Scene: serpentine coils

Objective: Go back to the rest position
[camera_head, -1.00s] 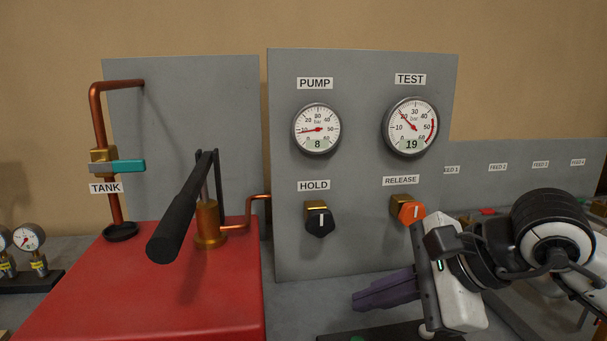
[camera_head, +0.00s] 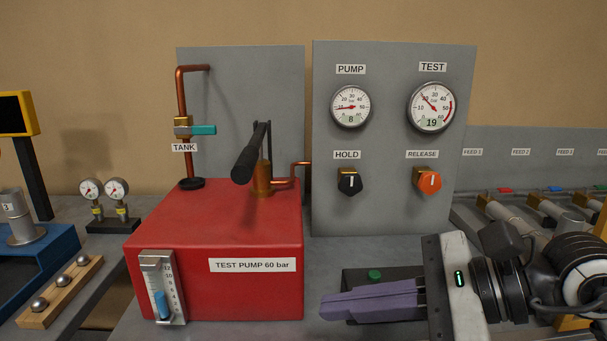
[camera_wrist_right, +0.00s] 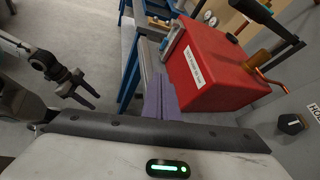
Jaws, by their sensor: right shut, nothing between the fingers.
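My right gripper (camera_head: 324,306) is shut and empty, its purple fingers pointing left in front of the gauge panel, right of the red test pump (camera_head: 215,240). In the right wrist view its shut fingers (camera_wrist_right: 155,82) point toward the red pump (camera_wrist_right: 215,65), apart from it. My left gripper (camera_wrist_right: 92,96) shows in the right wrist view at the left, over the floor, with its two dark fingers apart; it is out of the head view. The black HOLD knob (camera_head: 350,184) and orange RELEASE knob (camera_head: 428,182) are on the grey panel (camera_head: 390,215).
The pump gauge (camera_head: 351,107) reads 8 and the test gauge (camera_head: 432,107) reads 19. The black pump lever (camera_head: 250,155) sticks up toward me. A dark box with a green button (camera_head: 375,275) lies behind my right fingers. A ball rack (camera_head: 60,292) and small gauges (camera_head: 104,205) stand left.

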